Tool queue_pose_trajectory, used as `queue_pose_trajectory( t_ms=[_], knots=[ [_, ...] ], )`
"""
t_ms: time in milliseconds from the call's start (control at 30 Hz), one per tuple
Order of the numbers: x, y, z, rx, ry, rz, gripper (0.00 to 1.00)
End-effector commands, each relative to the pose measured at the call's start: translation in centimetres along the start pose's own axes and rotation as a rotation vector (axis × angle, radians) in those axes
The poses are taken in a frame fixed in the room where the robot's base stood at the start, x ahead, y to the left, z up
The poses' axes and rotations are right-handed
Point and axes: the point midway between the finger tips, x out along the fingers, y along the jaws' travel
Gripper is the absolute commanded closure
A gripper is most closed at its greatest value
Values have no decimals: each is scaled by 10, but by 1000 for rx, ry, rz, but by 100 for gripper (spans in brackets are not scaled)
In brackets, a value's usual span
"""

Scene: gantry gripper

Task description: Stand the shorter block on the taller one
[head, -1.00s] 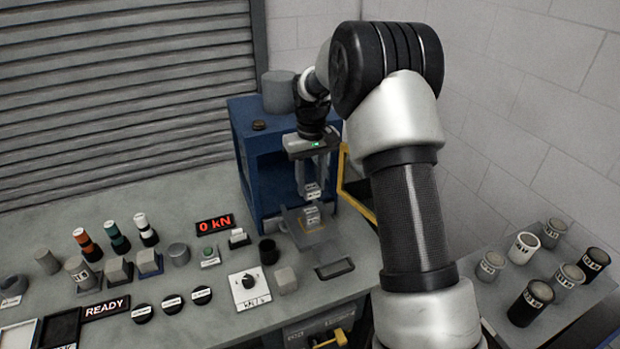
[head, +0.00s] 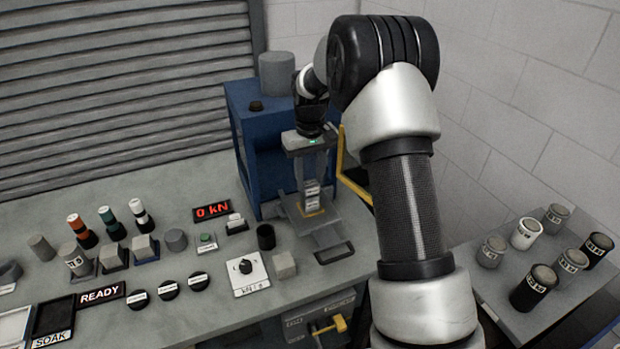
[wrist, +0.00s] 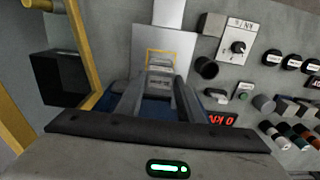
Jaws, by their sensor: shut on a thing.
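My gripper (head: 312,182) points straight down in front of the blue press frame, its fingers shut on the shorter block (head: 312,188), a small grey block with a printed label. The taller block (head: 312,204), also grey and labelled, stands upright on the plate right below it. The held block looks lined up over the taller one with almost no gap; I cannot tell if they touch. In the wrist view the held block (wrist: 160,70) sits between the fingers and hides most of what is under it.
The plate (wrist: 180,42) has a yellow square outline around the blocks' spot. The blue press frame (head: 240,130) stands close behind, with a yellow-edged guard (head: 345,165) at right. A black cup (head: 266,237), a dial panel (head: 248,272) and a red "0 kN" display (head: 212,211) are nearby.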

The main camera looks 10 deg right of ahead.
Motion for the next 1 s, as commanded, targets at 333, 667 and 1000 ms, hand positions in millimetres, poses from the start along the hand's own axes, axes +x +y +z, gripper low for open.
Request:
queue_pose_trajectory(
  t_ms=[333, 667, 1000],
  knots=[
    [5, 0, 0, 0, 1, 0, 97],
    [8, 0, 0, 0, 1, 0, 97],
    [8, 0, 0, 0, 1, 0, 44]
  ],
)
